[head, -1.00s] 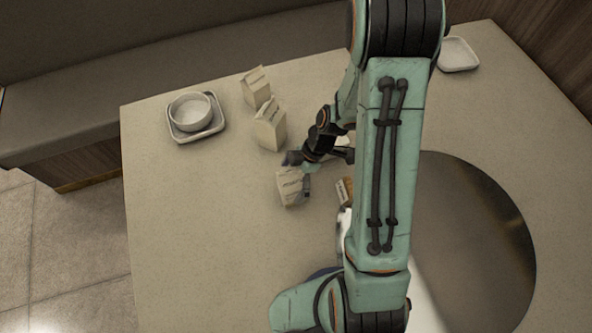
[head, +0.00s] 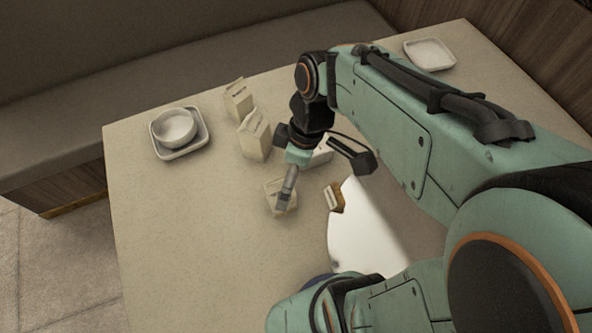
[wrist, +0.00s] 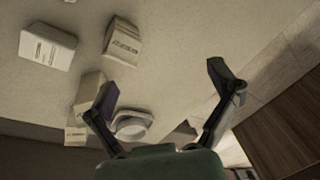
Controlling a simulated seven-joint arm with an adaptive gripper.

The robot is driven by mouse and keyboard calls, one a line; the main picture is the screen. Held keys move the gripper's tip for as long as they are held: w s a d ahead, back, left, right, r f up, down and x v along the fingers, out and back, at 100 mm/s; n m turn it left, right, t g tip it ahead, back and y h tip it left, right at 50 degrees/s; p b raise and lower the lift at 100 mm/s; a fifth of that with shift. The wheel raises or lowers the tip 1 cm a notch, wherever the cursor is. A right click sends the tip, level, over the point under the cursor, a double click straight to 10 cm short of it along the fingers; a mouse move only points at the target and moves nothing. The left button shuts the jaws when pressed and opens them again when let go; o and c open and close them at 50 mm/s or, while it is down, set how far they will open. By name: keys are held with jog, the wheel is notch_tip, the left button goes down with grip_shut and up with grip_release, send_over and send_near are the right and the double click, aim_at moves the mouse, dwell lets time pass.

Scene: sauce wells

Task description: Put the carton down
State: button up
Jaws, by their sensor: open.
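A cream printed carton (head: 272,190) stands on the table, partly covered by a grey finger of my gripper (head: 286,196). My gripper is open, with its fingers spread wide in the wrist view (wrist: 164,82). Nothing is held between them there. What looks like the same carton (wrist: 122,40) shows beyond the fingers in the wrist view. Two more cartons stand behind, one nearer (head: 254,137) and one farther back (head: 238,100). Another pale carton (head: 322,150) is partly hidden behind my wrist.
A small brown box (head: 334,198) is right of the carton, by a shiny round plate in the table (head: 362,245). A white bowl (head: 175,126) sits on a square tray (head: 197,143) at left. An empty white dish (head: 430,54) is at the back right. The table's front left is clear.

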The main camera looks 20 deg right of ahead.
jog(key=s+a+r+m+h, duration=0.1)
jog(key=s+r+m, duration=0.1)
jog(key=s+m, duration=0.6)
jog(key=shift+s+a+m+h, duration=0.15)
jog(key=shift+a+m+h, duration=0.15)
jog(key=shift+m+h, duration=0.1)
jog(key=shift+r, duration=0.1)
dwell(0.4)
